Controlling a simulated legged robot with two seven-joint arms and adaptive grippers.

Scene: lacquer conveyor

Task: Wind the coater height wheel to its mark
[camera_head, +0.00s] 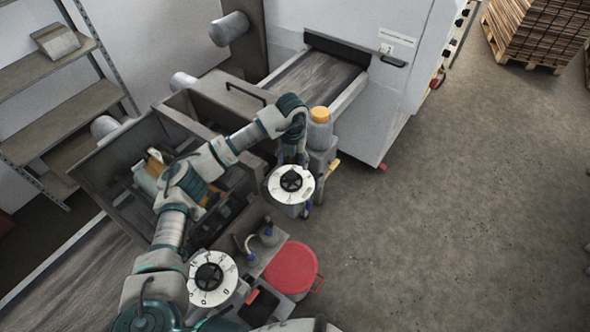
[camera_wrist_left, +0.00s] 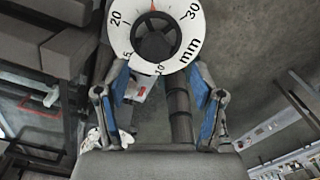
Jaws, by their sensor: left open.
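A white dial wheel with a black spoked hub (camera_head: 290,183) stands on a post beside the coater. In the left wrist view this wheel (camera_wrist_left: 156,33) fills the top, with 20, 30 and "mm" on its rim and a small red mark at the top edge. My left gripper (camera_head: 293,158) points down at this wheel. In the left wrist view its blue-padded fingers (camera_wrist_left: 160,68) are apart, near the wheel's lower edge, with nothing clamped between them. Whether a finger touches the rim cannot be told. A second similar dial (camera_head: 212,278) is nearer to me. My right gripper does not show.
A red round lid (camera_head: 291,269) lies in front, to the right of the near dial. The open coater box (camera_head: 120,152) is left of my arm. The floor at right (camera_head: 440,210) is clear.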

